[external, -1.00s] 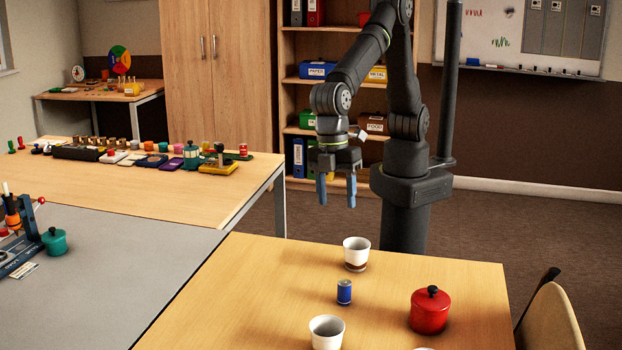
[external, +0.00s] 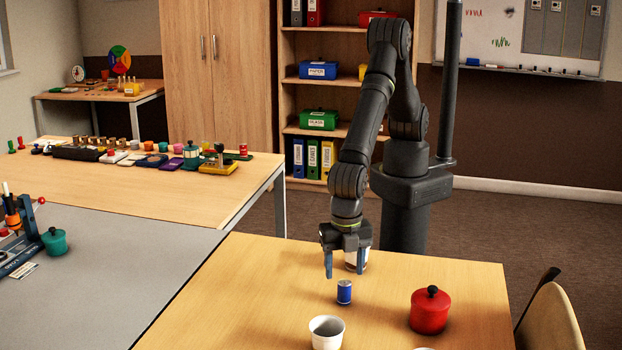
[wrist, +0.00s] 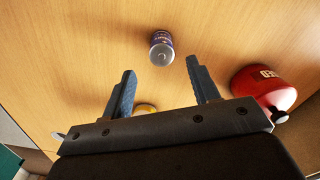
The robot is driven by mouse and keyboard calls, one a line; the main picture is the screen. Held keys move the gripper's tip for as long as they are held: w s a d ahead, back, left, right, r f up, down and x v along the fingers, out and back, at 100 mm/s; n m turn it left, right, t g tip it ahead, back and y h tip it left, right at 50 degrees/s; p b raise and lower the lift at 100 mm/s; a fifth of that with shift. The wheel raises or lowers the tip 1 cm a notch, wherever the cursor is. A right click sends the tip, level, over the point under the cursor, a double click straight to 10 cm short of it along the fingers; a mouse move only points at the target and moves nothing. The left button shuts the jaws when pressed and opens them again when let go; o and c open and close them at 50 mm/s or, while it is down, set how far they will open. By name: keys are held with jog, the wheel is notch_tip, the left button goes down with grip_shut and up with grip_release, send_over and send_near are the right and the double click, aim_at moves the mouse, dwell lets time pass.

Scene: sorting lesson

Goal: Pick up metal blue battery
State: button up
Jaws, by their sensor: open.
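The blue battery (external: 344,292) stands upright on the wooden table, a small cylinder with a metal top. It also shows in the wrist view (wrist: 161,48), beyond the fingertips and between their lines. My gripper (external: 345,268) is open and empty. Its blue fingers are above the table, close to the battery and a little higher than it. In the wrist view both fingers (wrist: 160,82) are apart with nothing between them. I cannot tell that either finger touches the battery.
A white cup (external: 326,333) stands in front of the battery. A red lidded pot (external: 430,311) stands to the right, also near the right finger in the wrist view (wrist: 262,88). The table left of the battery is clear.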

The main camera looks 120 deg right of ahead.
aim_at(345, 281)
jog(key=shift+s+d+f, duration=0.1)
jog(key=shift+s+f, duration=0.05)
jog(key=shift+f, duration=1.65)
jog(key=shift+s+d+f, duration=0.1)
jog(key=shift+f, duration=1.65)
jog(key=shift+c, duration=0.4)
jog(key=c, duration=1)
